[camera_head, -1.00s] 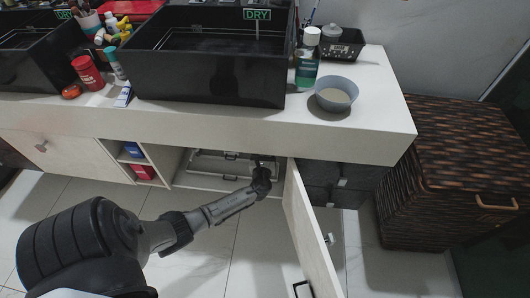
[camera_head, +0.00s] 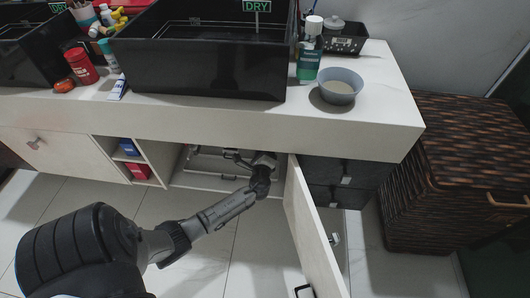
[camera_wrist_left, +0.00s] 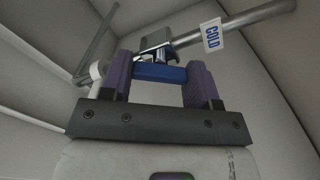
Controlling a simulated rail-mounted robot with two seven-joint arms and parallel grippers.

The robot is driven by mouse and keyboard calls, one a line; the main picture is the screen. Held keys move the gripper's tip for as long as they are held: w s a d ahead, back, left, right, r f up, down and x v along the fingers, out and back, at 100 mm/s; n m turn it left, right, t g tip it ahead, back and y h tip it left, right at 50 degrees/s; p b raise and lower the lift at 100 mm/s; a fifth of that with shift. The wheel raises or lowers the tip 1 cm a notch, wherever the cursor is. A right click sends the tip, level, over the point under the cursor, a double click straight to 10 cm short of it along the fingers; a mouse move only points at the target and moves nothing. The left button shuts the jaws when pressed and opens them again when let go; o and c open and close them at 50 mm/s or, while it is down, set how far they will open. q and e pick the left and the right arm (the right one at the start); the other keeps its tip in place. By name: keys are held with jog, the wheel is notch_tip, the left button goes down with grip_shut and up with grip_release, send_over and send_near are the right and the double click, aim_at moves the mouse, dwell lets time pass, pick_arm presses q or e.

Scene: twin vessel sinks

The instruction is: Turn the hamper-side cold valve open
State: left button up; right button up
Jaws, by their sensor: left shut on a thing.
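In the left wrist view, a blue valve handle (camera_wrist_left: 160,73) sits between the two purple fingers of my left gripper (camera_wrist_left: 160,80). The gripper is shut on it. The handle joins a metal pipe (camera_wrist_left: 250,20) that carries a white tag reading COLD (camera_wrist_left: 211,35). In the head view my left arm reaches under the counter into the open cabinet, with the left gripper (camera_head: 263,162) near the hamper-side door (camera_head: 312,230). The valve itself is too small and covered to make out there. My right gripper is not in view.
The open cabinet door stands close on the right of my left wrist. A woven hamper (camera_head: 450,170) stands beyond the counter's right end. Above are a black sink (camera_head: 195,70), a green bottle (camera_head: 309,60) and a bowl (camera_head: 340,86). Floor in front is clear.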

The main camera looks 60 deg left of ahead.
pick_arm(q)
jog(key=n+b, duration=0.1)
jog(key=n, duration=0.2)
jog(key=shift+n, duration=0.3)
jog(key=shift+n+b, duration=0.3)
jog(key=shift+n, duration=1.4)
jog(key=o, duration=0.9)
